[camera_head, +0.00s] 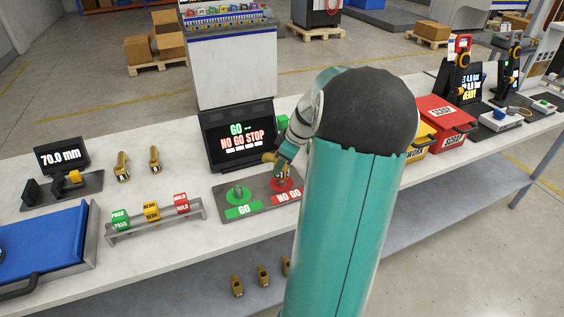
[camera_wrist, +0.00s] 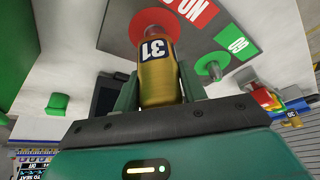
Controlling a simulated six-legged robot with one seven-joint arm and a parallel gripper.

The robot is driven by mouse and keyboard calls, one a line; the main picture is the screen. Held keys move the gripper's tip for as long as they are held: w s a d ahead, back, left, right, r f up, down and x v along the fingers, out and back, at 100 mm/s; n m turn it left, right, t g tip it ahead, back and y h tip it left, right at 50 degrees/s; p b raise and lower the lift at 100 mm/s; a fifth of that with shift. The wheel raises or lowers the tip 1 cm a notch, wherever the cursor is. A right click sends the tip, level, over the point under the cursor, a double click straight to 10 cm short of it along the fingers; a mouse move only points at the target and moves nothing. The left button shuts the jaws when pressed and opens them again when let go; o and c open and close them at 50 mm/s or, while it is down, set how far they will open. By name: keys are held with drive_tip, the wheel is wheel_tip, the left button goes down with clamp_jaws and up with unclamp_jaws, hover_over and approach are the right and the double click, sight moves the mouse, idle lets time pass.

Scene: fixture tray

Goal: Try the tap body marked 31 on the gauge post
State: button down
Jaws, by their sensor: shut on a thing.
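My gripper (camera_wrist: 158,92) is shut on the brass tap body marked 31 (camera_wrist: 157,75). In the wrist view the body's far end is lined up with the red NO GO post (camera_wrist: 152,24). I cannot tell whether it is partly on the post or just short of it. In the head view my gripper (camera_head: 281,166) is above the red end of the gauge plate (camera_head: 222,188), and my arm covers part of it. The green GO post (camera_head: 238,192) stands empty on the left; it also shows in the wrist view (camera_wrist: 214,69).
A screen (camera_head: 238,136) behind the plate reads GO and NO GO STOP. Two brass tap bodies (camera_head: 122,166) (camera_head: 155,159) stand to the left. A rack (camera_head: 155,220) holds green, yellow and red blocks. A red SCRAP bin (camera_head: 446,122) is at the right.

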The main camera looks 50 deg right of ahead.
drive_tip(key=shift+r, duration=1.9)
drive_tip(key=shift+s, duration=0.15)
